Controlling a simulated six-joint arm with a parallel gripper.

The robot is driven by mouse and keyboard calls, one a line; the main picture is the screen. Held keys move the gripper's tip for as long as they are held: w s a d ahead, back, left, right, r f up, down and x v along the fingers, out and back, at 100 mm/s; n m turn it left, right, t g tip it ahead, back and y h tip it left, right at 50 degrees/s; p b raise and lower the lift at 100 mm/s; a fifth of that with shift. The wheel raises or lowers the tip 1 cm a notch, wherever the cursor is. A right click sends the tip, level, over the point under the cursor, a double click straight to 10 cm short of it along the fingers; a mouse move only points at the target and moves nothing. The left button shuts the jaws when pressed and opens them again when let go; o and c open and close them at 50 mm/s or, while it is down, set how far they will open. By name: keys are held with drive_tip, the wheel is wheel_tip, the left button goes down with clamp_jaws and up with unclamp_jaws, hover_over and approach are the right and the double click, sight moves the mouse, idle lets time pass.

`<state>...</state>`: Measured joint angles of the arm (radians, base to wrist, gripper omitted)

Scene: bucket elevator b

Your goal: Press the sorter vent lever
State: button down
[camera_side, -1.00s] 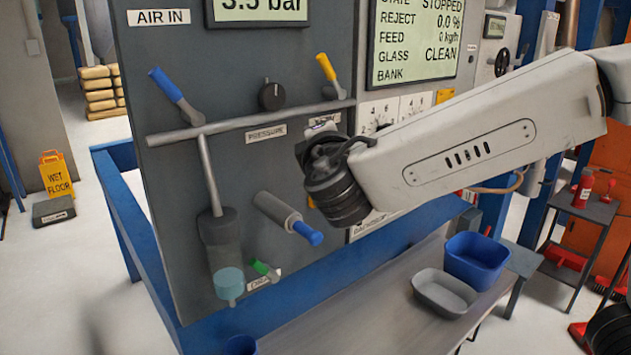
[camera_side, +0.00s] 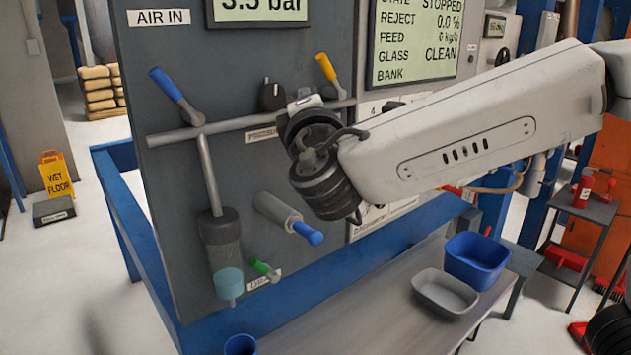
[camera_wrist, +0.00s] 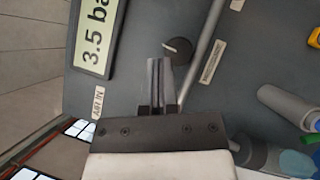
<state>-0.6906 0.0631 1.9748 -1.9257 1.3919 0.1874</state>
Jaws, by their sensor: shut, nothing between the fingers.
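My gripper (camera_wrist: 160,64) is shut and empty in the wrist view, its fingers in front of the grey panel beside a dark round knob (camera_wrist: 178,50). In the side view its fingers are hidden behind my wrist. No readable label marks the sorter vent lever, so I cannot tell which handle it is. A yellow-handled lever (camera_side: 326,67) stands up at the pipe's right end, just above my wrist. A blue-handled lever (camera_side: 166,84) is at upper left. A yellow part (camera_wrist: 314,38) shows at the wrist view's right edge.
A grey cylinder with a blue tip (camera_side: 280,213), a filter bowl (camera_side: 222,245) and a green handle (camera_side: 262,267) stick out from the lower panel (camera_side: 170,200). A blue bin (camera_side: 476,259) and a grey tray (camera_side: 444,291) stand on the bench below.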

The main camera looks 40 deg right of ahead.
drive_tip(key=s+d+r+x, duration=0.1)
drive_tip(key=d+x, duration=0.1)
drive_tip(key=x, duration=1)
drive_tip(key=shift+s, duration=0.2)
drive_tip(key=shift+d+r+m, duration=0.35)
drive_tip(key=shift+m, duration=0.05)
idle(0.4)
drive_tip(key=d+r+m+g+y, duration=0.2)
drive_tip(key=d+m+g+y, duration=0.2)
drive_tip(key=d+m, duration=0.5)
drive_tip(key=shift+d+r+g+y, duration=0.35)
drive_tip(key=shift+d+g, duration=0.25)
drive_tip(key=shift+d, duration=0.4)
idle(0.6)
